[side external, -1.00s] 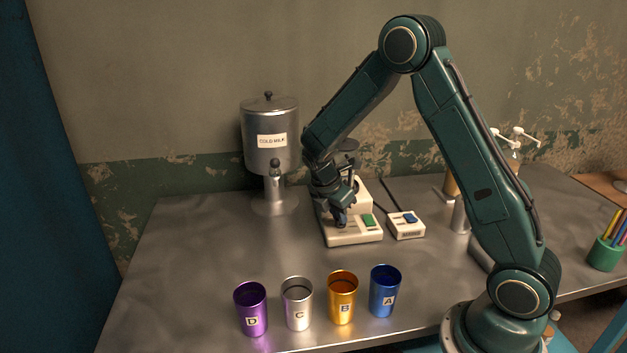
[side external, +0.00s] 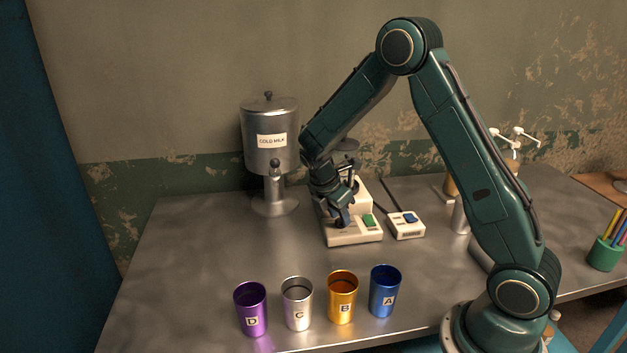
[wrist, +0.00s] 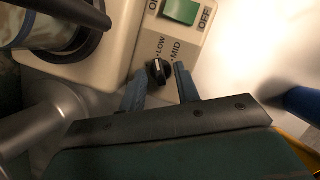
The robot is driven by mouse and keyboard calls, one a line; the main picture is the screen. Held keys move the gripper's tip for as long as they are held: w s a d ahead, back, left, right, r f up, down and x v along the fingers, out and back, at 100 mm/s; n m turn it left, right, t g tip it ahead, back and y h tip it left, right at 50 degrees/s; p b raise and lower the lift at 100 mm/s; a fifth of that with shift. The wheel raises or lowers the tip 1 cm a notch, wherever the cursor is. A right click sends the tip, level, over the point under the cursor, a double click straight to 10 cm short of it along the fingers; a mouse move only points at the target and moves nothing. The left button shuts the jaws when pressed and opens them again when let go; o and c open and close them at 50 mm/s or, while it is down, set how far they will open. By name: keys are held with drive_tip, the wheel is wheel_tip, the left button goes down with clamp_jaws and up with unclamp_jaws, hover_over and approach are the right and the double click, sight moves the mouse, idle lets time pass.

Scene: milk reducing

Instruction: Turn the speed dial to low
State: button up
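The speed dial (wrist: 158,71) is a small black knob with a pale pointer mark, on the cream base of the machine (side external: 345,239). LOW and MID are printed beside it in the wrist view. The pointer mark is small, and I cannot tell for sure which label it lines up with. My gripper (wrist: 160,78) is open, with one blue-grey finger on each side of the dial and a visible gap to it. In the side view my gripper (side external: 342,221) is low over the front of the base and hides most of the dial.
A green ON/OFF switch (wrist: 181,11) is close to the dial. The cold milk dispenser (side external: 270,133) is at left. Several metal cups, including purple cup D (side external: 251,309), line the front edge.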

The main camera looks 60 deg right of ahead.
drive_tip(key=shift+a+r, duration=0.1)
drive_tip(key=shift+r, duration=0.05)
drive_tip(key=v, duration=1.3)
drive_tip(key=shift+r, duration=0.2)
drive_tip(key=s+a+r+m+t+y, duration=0.2)
drive_tip(key=s+a+r+m+t, duration=0.25)
drive_tip(key=s+r+m, duration=0.55)
drive_tip(key=s+a+m+t+y, duration=0.1)
drive_tip(key=s+a+m, duration=0.1)
drive_tip(key=s, duration=0.5)
drive_tip(key=s+a+f+m+t+y, duration=0.1)
drive_tip(key=s+a+m, duration=0.2)
drive_tip(key=s, duration=0.3)
drive_tip(key=shift+s+a, duration=0.35)
drive_tip(key=shift+a, duration=0.2)
